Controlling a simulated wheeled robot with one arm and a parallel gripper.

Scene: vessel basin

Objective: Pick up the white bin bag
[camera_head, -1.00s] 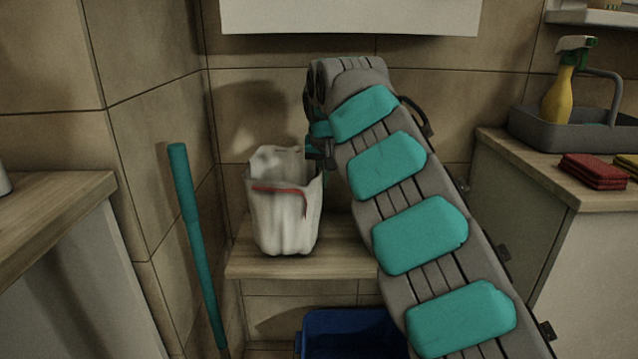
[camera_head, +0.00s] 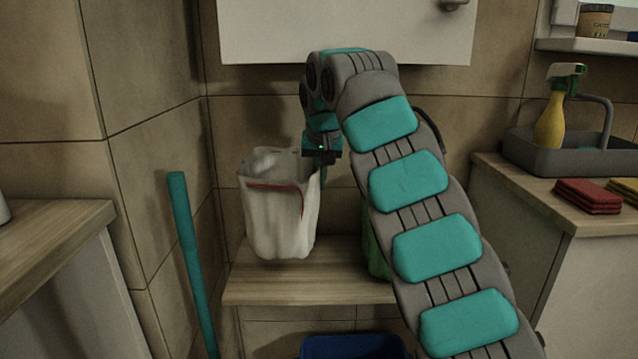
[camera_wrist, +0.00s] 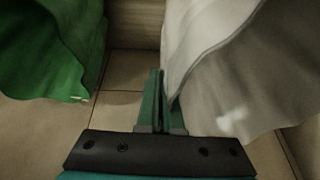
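The white bin bag (camera_head: 278,215) with a red band near its top is upright over the left part of the wooden shelf, slightly raised. My gripper (camera_head: 322,172) is at the bag's upper right edge, partly hidden by the bag in the head view. In the wrist view my gripper's fingers (camera_wrist: 156,92) are close together against the bag's edge, and the white bag (camera_wrist: 225,65) fills the right side. The exact pinch point is hidden.
A green bag (camera_head: 374,245) stands on the shelf (camera_head: 300,284), right of the white bag and mostly behind my arm. A blue bin (camera_head: 352,347) is below. A teal pole (camera_head: 190,255) leans at left. Counters (camera_head: 45,235) flank both sides, and a white cabinet (camera_head: 345,35) hangs above.

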